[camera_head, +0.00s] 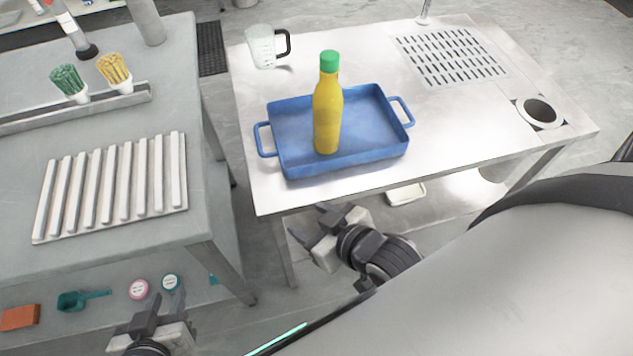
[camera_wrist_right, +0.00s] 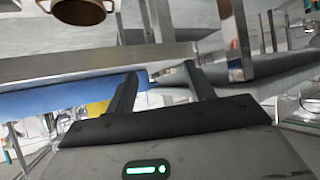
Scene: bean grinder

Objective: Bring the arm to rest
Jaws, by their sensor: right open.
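My right gripper (camera_head: 312,232) is open and empty in front of the metal table's near edge, below its top. In the right wrist view its two dark fingers (camera_wrist_right: 163,80) stand apart with nothing between them. My left gripper (camera_head: 158,312) is at the bottom left in the head view, in front of the left bench. Its fingers look apart, with nothing visible between them. Both grippers are clear of the bottle and tray.
The metal table (camera_head: 480,130) holds a blue tray (camera_head: 374,135) with an upright yellow bottle (camera_head: 327,112), and a clear jug (camera_head: 261,48). The left bench (camera_head: 215,215) holds a ribbed rack (camera_head: 110,188). Small items lie on its lower shelf. The floor between the tables is open.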

